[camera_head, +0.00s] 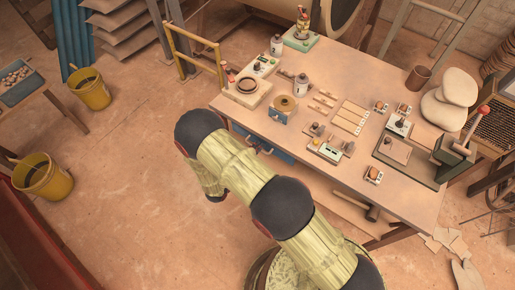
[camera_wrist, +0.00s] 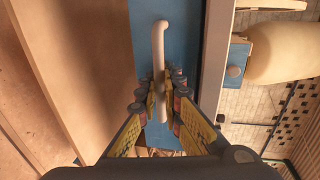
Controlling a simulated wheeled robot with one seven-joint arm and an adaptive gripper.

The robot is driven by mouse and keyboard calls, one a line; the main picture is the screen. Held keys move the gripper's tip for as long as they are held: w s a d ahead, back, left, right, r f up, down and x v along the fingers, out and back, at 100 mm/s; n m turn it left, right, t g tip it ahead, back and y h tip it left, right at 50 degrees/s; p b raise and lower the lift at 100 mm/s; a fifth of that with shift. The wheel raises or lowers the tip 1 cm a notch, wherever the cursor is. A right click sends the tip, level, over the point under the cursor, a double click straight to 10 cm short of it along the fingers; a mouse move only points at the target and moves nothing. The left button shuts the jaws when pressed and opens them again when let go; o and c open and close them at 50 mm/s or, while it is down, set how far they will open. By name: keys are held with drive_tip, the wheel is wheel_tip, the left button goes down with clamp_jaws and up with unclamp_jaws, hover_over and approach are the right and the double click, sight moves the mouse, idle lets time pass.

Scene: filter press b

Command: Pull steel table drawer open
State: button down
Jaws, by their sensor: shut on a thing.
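The steel table (camera_head: 330,100) has a blue drawer front (camera_head: 281,156) under its near edge, partly hidden behind my arm in the head view. In the wrist view the blue drawer front (camera_wrist: 143,45) carries a pale bar handle (camera_wrist: 160,40) with a bent end. My gripper (camera_wrist: 160,92) has its fingers on both sides of the bar and is shut on it. In the head view my gripper is mostly hidden by my arm.
The tabletop holds a white bottle (camera_head: 301,84), a blue-based pot (camera_head: 284,108), wooden strips and a lever press (camera_head: 462,140). A hammer (camera_head: 371,209) lies on the lower shelf. Yellow buckets (camera_head: 44,177) stand left; the floor (camera_head: 130,190) between is clear.

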idle(0.7)
drive_tip(key=f+p+v, duration=0.1)
drive_tip(key=f+v, duration=0.1)
drive_tip(key=v, duration=0.7)
drive_tip(key=f+v, duration=0.2)
drive_tip(key=v, duration=0.7)
drive_tip(key=shift+s+a+p, duration=0.35)
drive_tip(key=shift+s+a, duration=0.05)
drive_tip(key=shift+s, duration=0.25)
drive_tip(key=c, duration=2.2)
unclamp_jaws()
drive_tip(key=shift+c, duration=0.2)
drive_tip(key=v, duration=1.2)
